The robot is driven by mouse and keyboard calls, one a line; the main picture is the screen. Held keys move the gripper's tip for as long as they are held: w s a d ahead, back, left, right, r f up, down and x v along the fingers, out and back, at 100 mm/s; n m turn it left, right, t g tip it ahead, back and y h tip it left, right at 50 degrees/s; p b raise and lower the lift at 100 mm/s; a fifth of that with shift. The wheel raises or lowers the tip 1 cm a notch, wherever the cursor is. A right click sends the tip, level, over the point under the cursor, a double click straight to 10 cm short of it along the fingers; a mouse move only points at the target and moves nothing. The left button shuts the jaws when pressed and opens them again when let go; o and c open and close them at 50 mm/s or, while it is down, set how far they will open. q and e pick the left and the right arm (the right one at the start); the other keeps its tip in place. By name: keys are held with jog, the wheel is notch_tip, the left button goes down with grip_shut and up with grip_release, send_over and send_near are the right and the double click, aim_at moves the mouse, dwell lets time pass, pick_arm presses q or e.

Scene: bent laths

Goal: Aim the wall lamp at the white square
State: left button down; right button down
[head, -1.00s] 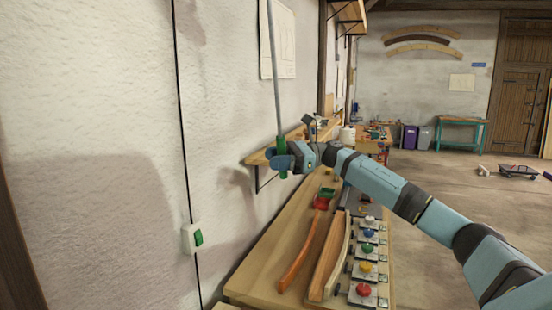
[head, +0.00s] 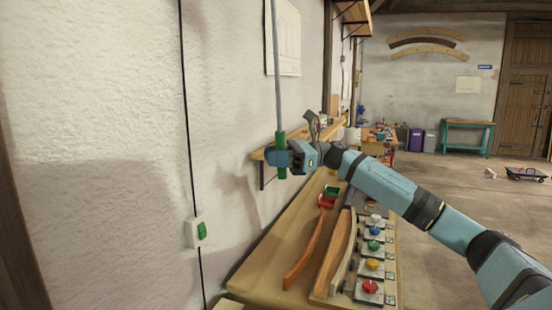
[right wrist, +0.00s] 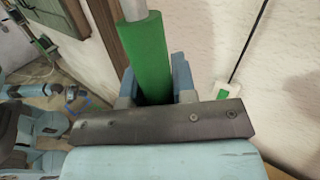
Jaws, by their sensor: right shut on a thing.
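A thin grey rod (head: 275,75) hangs down from the top edge of the head view, with a green grip (head: 281,171) at its lower end. My right gripper (head: 281,155) is shut around this grip. In the right wrist view the green grip (right wrist: 146,50) stands between the fingers, with the pale rod (right wrist: 133,9) above it. The lamp itself is out of view above. I cannot make out a plain white square; a whitish sheet with faint lines (head: 286,40) hangs on the wall behind the rod. My left gripper is not in view.
A wooden bench (head: 262,275) along the wall holds curved laths (head: 305,250) and a row of coloured knobs (head: 373,264). A wall shelf (head: 258,155) is behind the gripper. A switch box (head: 196,233) is on the wall at left. The floor at right is mostly clear.

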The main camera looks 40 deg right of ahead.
jog(key=c, duration=0.9)
grip_release()
jog(key=shift+s+d+f+b, duration=0.15)
jog(key=shift+s+d+b, duration=0.05)
jog(key=shift+d+b, duration=0.25)
jog(key=b+v, duration=0.5)
jog(key=v, duration=0.7)
jog(key=shift+s+d, duration=0.25)
jog(key=shift+d, duration=0.05)
